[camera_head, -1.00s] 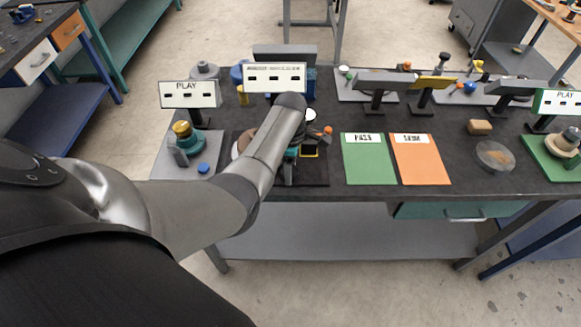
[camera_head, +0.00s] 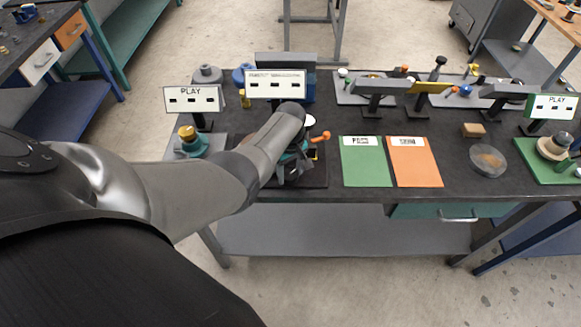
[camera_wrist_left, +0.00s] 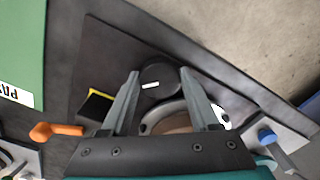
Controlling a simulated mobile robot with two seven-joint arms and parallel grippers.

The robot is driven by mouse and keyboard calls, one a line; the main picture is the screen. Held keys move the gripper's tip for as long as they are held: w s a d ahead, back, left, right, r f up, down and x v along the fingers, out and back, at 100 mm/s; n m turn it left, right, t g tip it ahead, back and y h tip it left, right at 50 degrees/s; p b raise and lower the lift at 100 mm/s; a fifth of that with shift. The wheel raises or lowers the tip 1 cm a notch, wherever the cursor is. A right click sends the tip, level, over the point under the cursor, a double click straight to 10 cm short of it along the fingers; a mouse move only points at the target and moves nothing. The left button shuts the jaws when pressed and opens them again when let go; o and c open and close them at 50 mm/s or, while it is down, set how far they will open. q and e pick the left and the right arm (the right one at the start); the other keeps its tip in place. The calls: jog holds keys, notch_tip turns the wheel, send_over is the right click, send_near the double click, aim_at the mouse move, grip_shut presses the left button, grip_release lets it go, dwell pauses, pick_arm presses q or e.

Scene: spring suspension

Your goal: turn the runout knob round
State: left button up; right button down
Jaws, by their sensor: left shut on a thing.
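The runout knob (camera_wrist_left: 160,78) is a dark round knob with a short white mark on top, seen in the left wrist view. My left gripper (camera_wrist_left: 160,74) has its two grey fingers on either side of the knob, shut on it. In the head view my left gripper (camera_head: 293,168) is low over the dark fixture base (camera_head: 317,176), and my own forearm and wrist hide the knob and much of the fixture. A white display (camera_head: 275,84) with dark slots stands behind the fixture; its label is blurred. My right gripper is not in view.
An orange-tipped lever (camera_head: 320,137) sticks out close to the gripper. Green (camera_head: 366,163) and orange (camera_head: 414,163) mats lie to the right. A PLAY display (camera_head: 192,99) and a brass-topped teal fixture (camera_head: 190,142) stand left, near my forearm.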

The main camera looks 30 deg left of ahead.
pick_arm(q)
jog(key=m, duration=0.3)
jog(key=shift+m+p, duration=0.35)
jog(key=shift+m, duration=0.05)
jog(key=m, duration=0.3)
jog(key=shift+s+m, duration=0.1)
jog(key=shift+m, duration=0.2)
jog(key=m, duration=0.3)
jog(key=shift+a+m+p, duration=0.1)
jog(key=shift+m+p, duration=0.2)
jog(key=shift+m, duration=1.8)
jog(key=o, duration=1.4)
jog(key=shift+a, duration=0.15)
